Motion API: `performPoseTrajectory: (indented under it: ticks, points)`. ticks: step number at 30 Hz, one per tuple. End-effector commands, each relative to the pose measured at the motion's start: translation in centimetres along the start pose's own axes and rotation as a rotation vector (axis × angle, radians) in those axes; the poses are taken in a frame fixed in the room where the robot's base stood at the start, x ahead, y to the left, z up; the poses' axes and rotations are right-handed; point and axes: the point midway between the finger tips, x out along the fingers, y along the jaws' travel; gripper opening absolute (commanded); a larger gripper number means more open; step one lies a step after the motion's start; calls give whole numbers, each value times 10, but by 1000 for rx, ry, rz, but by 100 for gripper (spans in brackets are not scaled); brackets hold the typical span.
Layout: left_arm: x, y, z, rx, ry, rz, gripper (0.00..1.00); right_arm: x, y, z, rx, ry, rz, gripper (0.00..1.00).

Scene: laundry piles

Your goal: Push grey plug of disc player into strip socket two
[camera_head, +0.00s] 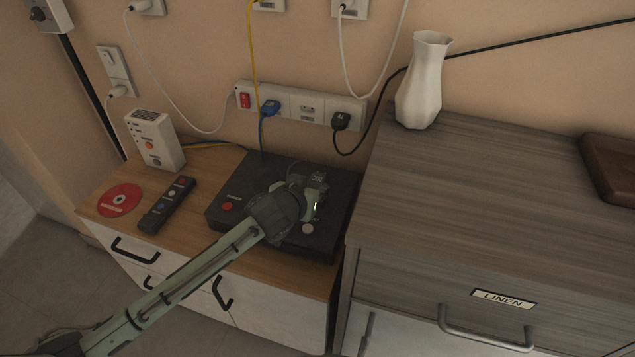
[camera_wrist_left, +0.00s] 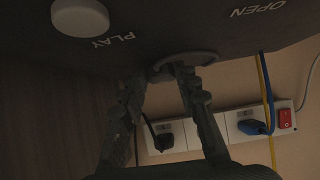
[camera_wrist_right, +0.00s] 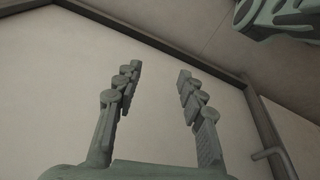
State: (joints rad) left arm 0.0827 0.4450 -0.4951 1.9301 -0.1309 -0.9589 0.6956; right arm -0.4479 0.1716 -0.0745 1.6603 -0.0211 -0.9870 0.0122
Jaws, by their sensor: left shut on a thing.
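The dark disc player (camera_head: 232,190) lies on the wooden top of the low cabinet. My left gripper (camera_head: 316,190) is over its right part, shut on what seems to be the grey plug (camera_head: 318,176), with a thin grey cord beside it. In the left wrist view a grey rounded piece (camera_wrist_left: 185,62) shows at the fingertips, close to the player; the fingers partly hide it. The white strip (camera_head: 290,103) is on the wall behind. Its middle socket (camera_head: 307,110) is empty, between a blue plug (camera_head: 270,107) and a black plug (camera_head: 340,120). My right gripper (camera_wrist_right: 157,85) is open and empty.
A white router (camera_head: 155,140), a remote (camera_head: 167,205) and a red disc (camera_head: 120,200) stand left of the player. A taller grey cabinet with a white vase (camera_head: 423,80) is at the right. Yellow, white and black cords hang near the strip.

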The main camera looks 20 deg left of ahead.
Motion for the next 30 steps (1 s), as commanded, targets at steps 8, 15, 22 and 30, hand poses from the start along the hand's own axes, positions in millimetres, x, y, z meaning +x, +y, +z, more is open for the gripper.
performPoseTrajectory:
  ticks: [8, 15, 22, 30]
  points:
    - [-13, 0, -21, -2, 3, 1, 0, -7, 1, -1, 1, -1, 0, 40]
    - [-24, 0, -37, -2, 4, 1, 0, -6, 1, -1, 1, -1, 0, 40]
    - [-34, 0, -51, -1, 3, 0, 0, -6, 1, 0, 1, -1, 0, 40]
    - [-38, 0, -55, -1, 1, 1, 0, -6, 1, 0, 1, -1, 0, 40]
